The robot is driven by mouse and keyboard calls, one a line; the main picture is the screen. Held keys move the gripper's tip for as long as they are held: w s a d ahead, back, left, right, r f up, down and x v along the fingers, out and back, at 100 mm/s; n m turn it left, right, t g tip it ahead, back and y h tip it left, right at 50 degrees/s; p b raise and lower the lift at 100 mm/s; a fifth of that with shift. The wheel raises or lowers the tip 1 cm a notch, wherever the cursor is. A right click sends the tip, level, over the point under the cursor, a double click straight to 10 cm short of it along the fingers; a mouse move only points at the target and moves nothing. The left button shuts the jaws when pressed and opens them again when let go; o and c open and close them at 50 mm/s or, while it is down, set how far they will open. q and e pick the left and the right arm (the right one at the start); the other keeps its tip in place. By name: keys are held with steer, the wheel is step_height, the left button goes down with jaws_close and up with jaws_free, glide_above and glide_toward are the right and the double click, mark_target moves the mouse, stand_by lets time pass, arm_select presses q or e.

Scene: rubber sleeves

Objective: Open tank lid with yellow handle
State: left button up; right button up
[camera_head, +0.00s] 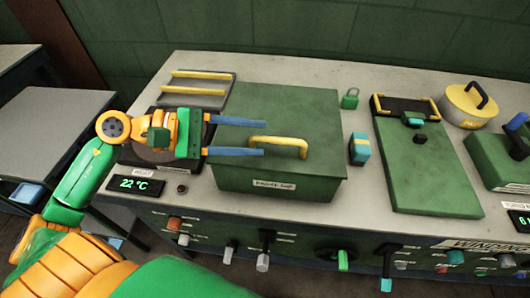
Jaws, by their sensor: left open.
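The green tank lid (315,112) lies flat on a green box-shaped tank (240,182) with a white label on its front. The lid looks closed. A yellow bar handle (280,142) stands on the lid. My left gripper (264,138) comes in from the left over the lid. Its two blue fingers are open and point right, one farther back and one nearer, with their tips close to the handle's left end. Nothing is between the fingers. I cannot tell whether they touch the handle. My right gripper is not in view.
A tray with yellow bars (198,88) is behind my left gripper. Farther right are a green panel (430,170) and a yellow round lid (467,104). Knobs line the front.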

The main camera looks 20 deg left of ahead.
mark_target(272, 139)
arm_select(q)
steer(key=shift+s+a+f+m+t, duration=0.15)
steer(key=shift+a+f+m+t, duration=0.05)
steer(key=shift+f+m+t, duration=0.2)
steer(key=shift+s+a+m+y, duration=0.15)
steer(key=shift+s+m+y, duration=0.05)
steer(key=shift+m+y, duration=0.1)
steer(key=shift+s+a+r+t, duration=0.1)
steer(key=shift+t, duration=0.3)
steer(key=shift+d+r, duration=0.1)
steer(key=shift+d, duration=0.1)
steer(key=p+x, duration=0.3)
steer(key=x, duration=0.3)
steer(key=shift+a, duration=0.1)
steer(key=shift+w+d+f, duration=0.3)
steer(key=shift+d, duration=0.05)
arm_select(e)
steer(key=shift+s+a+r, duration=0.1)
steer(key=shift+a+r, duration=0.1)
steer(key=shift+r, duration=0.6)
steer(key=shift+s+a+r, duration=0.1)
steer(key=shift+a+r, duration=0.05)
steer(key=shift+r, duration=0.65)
arm_select(q)
jaws_close()
